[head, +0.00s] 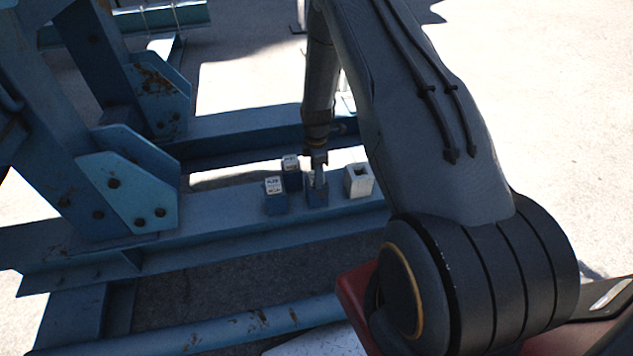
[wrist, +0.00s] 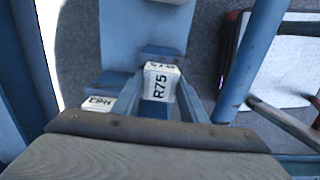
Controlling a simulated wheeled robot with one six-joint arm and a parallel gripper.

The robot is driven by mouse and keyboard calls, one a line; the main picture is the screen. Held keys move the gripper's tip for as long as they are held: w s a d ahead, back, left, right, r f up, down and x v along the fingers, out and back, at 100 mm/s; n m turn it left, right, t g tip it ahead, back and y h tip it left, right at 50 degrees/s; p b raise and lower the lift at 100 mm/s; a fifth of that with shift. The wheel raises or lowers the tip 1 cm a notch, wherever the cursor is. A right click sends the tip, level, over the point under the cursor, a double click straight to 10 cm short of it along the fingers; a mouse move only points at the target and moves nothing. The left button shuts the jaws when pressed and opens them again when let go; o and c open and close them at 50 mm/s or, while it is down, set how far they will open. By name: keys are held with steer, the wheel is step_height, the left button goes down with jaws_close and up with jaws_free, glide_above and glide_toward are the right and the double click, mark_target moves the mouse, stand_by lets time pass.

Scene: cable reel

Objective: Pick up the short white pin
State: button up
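My gripper (head: 318,178) points down over a small blue block (head: 317,197) on the blue beam; its tips reach the block's top or stop just above it. I cannot make out the short white pin clearly, as the gripper covers that spot. Left of it stand two blue blocks with white labelled tops, a nearer one (head: 275,196) and a farther one (head: 291,174). In the wrist view, labels R75 (wrist: 160,84) and R63 (wrist: 99,103) show close to my gripper.
A white block with a dark square hole (head: 358,182) stands to the right on the blue beam (head: 225,212). Blue steel frame legs with bolted plates (head: 130,192) rise at the left. A blue pipe (head: 240,330) runs along the front. The beam left of the blocks is clear.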

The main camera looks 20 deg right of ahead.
steer(key=c, duration=0.3)
steer(key=shift+r, duration=0.15)
steer(key=shift+r+b, duration=0.8)
steer(key=shift+r, duration=4.1)
steer(key=shift+r, duration=0.1)
steer(key=shift+r+p, duration=0.5)
steer(key=shift+r, duration=0.1)
